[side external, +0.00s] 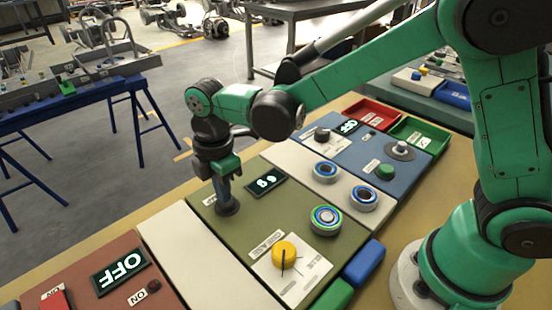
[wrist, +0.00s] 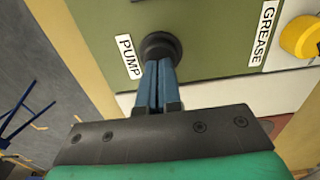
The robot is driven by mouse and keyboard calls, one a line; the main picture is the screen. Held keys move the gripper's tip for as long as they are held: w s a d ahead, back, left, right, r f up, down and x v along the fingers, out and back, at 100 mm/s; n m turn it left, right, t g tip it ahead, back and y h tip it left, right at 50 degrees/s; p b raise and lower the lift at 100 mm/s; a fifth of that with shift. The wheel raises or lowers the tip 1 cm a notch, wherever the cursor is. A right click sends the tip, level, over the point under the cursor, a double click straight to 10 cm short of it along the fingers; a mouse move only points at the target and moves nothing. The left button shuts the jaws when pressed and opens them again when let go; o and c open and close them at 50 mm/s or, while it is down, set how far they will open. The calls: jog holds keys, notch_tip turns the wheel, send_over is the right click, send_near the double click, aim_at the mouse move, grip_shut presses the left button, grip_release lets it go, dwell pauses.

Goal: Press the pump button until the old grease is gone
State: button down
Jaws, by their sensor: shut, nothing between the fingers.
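The pump button (side external: 227,207) is a dark round knob on the olive-green panel (side external: 335,244). In the wrist view the pump button (wrist: 160,46) sits beside a white PUMP label (wrist: 129,57). My gripper (side external: 226,200) has its blue fingers shut together and pointing down at the button. In the wrist view the fingertips of my gripper (wrist: 158,62) overlap the button's near part and seem to touch it; how far it is pressed I cannot tell. A lit display (side external: 265,182) beside it shows two digits, perhaps 69, with the reading direction unclear.
A blue panel (side external: 343,155) is behind, and a red-brown panel (side external: 85,282) with an OFF display (side external: 120,271) is at front left.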

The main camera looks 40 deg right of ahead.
notch_tip(320, 180, up, 12)
dwell(0.3)
jog(key=shift+f, duration=0.1)
dwell(0.4)
jog(key=s+d+f+m+t, duration=0.1)
jog(key=s+d+m+t, duration=0.2)
jog(key=d+m, duration=0.3)
jog(key=s+d+f+m+t, duration=0.2)
jog(key=s+d+m+t, duration=0.2)
jog(key=d+m, duration=0.3)
jog(key=s+m, duration=0.1)
jog(key=m, duration=0.4)
jog(key=shift+d+f, duration=0.25)
jog(key=shift+f, duration=0.05)
jog(key=w+a+r+n+g, duration=0.2)
jog(key=a+n, duration=0.4)
jog(key=n, duration=0.3)
jog(key=w+a+r+n+g, duration=0.3)
jog(key=w+a+n+g, duration=0.2)
jog(key=n, duration=0.4)
jog(key=shift+w+a+r, duration=0.3)
jog(key=shift+w+a, duration=0.15)
jog(key=shift+a, duration=0.65)
